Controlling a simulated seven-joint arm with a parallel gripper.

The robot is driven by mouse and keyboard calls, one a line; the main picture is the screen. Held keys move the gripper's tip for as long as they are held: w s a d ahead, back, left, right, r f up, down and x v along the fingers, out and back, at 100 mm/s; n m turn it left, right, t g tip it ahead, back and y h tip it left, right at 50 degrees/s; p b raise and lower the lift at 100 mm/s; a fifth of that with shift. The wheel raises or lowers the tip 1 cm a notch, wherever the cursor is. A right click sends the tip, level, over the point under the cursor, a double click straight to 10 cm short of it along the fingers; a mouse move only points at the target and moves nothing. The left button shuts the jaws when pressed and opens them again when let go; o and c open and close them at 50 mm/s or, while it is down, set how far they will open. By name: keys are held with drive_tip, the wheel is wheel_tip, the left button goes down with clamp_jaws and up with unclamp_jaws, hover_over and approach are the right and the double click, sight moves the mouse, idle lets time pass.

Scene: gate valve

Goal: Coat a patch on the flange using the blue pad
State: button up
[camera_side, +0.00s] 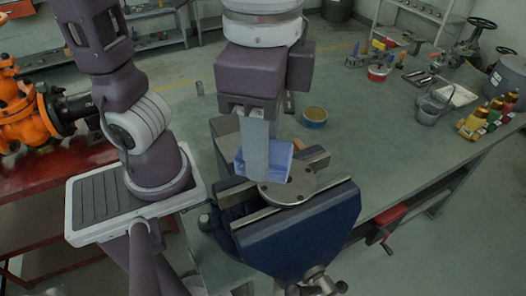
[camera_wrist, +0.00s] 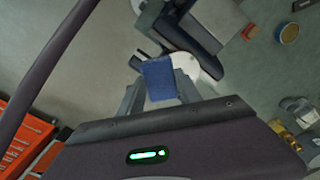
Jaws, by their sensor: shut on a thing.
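The flange (camera_side: 289,187) is a round grey metal disc with small holes, lying flat in the jaws of a blue vise (camera_side: 299,238). In the wrist view the flange (camera_wrist: 187,62) shows as a pale disc partly behind the pad. My gripper (camera_side: 262,172) is shut on the blue pad (camera_side: 281,160), a soft blue block. It also shows between the fingers in the wrist view (camera_wrist: 158,78). The pad is at the flange's far left edge in the side view. I cannot tell whether it touches the surface. The pad's underside is hidden.
An open tin (camera_side: 315,116) stands on the green workbench behind the vise. An orange valve (camera_side: 25,115) is at the left. The bench middle is clear.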

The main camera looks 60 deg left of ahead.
drive_tip(key=shift+r, duration=0.85)
